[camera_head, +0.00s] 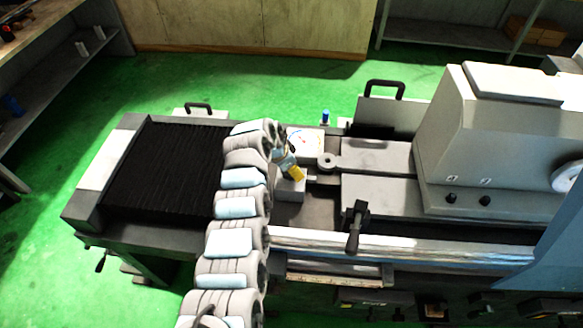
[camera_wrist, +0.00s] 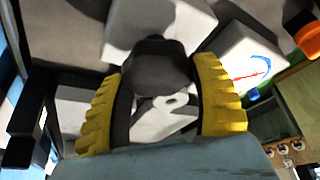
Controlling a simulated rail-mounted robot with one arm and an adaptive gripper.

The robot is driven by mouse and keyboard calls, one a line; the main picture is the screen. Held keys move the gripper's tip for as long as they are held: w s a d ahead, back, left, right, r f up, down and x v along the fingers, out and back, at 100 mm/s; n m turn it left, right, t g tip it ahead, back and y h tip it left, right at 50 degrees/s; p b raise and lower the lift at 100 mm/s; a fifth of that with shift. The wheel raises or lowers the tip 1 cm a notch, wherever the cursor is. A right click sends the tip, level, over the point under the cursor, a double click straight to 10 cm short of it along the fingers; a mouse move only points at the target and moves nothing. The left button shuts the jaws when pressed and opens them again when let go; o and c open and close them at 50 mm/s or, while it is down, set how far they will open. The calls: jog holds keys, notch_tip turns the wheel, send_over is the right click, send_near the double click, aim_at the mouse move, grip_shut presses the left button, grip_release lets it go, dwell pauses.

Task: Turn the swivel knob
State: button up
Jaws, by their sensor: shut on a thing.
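The swivel knob (camera_wrist: 155,68) is a dark grey, rounded knob, seen in the wrist view between the two yellow ribbed fingers. My gripper (camera_wrist: 160,78) is shut on it, with one finger on each side. In the head view, my gripper (camera_head: 294,170) is at the end of my arm, over a small grey block left of the machine's bed. The knob cannot be made out in the head view, as my gripper covers that spot.
A white plate with a curved scale and a red mark (camera_head: 304,141) is just behind my gripper; it also shows in the wrist view (camera_wrist: 252,70). The grey grinder housing (camera_head: 500,130) stands to the right. A black lever (camera_head: 354,228) stands in front.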

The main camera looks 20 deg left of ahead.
jog(key=shift+r, duration=0.15)
jog(key=shift+d+n+t+y+p, duration=0.1)
jog(key=shift+n+t+y+p, duration=0.3)
jog(key=shift+n+p, duration=0.65)
jog(key=shift+n, duration=0.55)
jog(key=shift+n+y, duration=1)
jog(key=shift+n, duration=1)
jog(key=o, duration=1.2)
